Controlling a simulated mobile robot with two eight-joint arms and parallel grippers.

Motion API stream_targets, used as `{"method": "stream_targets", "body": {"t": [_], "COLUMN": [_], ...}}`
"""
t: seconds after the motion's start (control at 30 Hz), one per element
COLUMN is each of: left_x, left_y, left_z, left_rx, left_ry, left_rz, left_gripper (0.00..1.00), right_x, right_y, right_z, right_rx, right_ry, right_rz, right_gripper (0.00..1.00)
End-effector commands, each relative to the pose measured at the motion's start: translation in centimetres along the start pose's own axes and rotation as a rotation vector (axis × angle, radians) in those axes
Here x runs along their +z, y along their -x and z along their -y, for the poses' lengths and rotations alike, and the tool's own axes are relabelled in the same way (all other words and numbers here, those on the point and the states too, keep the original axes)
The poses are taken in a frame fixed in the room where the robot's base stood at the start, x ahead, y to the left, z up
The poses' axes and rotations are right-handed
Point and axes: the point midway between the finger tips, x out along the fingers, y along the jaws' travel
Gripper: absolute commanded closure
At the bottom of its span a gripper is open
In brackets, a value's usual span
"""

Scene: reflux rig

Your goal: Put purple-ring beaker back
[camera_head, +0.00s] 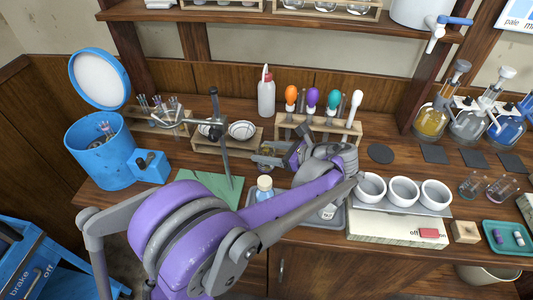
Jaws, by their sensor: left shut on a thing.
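My left gripper (268,157) is near the middle of the bench, in front of the dropper rack, with its fingers pointing left. It is shut on a small glass vessel (266,168), probably the beaker, mostly hidden by the fingers. I cannot make out a purple ring on it. Two small glass beakers (469,186) and (502,188) stand on the right of the bench; their ring colours are too small to tell for sure. My right gripper is not in view.
A rack of coloured droppers (347,129) stands behind the gripper. A stand rod (224,140) rises left of it. White bowls (403,191) sit on a heater. Flasks (432,120) stand at right. Dark mats (380,153) lie bare.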

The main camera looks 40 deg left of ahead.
Motion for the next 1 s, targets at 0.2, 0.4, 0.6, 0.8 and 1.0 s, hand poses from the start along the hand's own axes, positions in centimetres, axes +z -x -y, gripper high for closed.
{"method": "stream_targets", "body": {"t": [0.2,0.4,0.6,0.8,1.0], "left_x": [-0.5,-0.9,-0.8,-0.8,-0.5], "left_y": [-0.2,-0.4,-0.3,-0.3,0.8], "left_z": [0.0,0.0,0.0,0.0,0.1], "left_rx": [0.000,0.000,0.000,0.000,-0.004], "left_ry": [0.000,0.000,0.000,0.000,-0.001], "left_rz": [0.000,0.000,0.000,0.000,-0.001], "left_gripper": [1.00,0.35,0.07,0.07,0.07], "right_x": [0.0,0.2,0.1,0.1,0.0], "right_y": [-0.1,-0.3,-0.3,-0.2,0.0], "right_z": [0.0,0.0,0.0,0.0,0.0], "right_rx": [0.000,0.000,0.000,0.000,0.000], "right_ry": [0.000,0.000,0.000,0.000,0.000], "right_rz": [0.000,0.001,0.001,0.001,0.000], "right_gripper": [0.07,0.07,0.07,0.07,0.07]}}
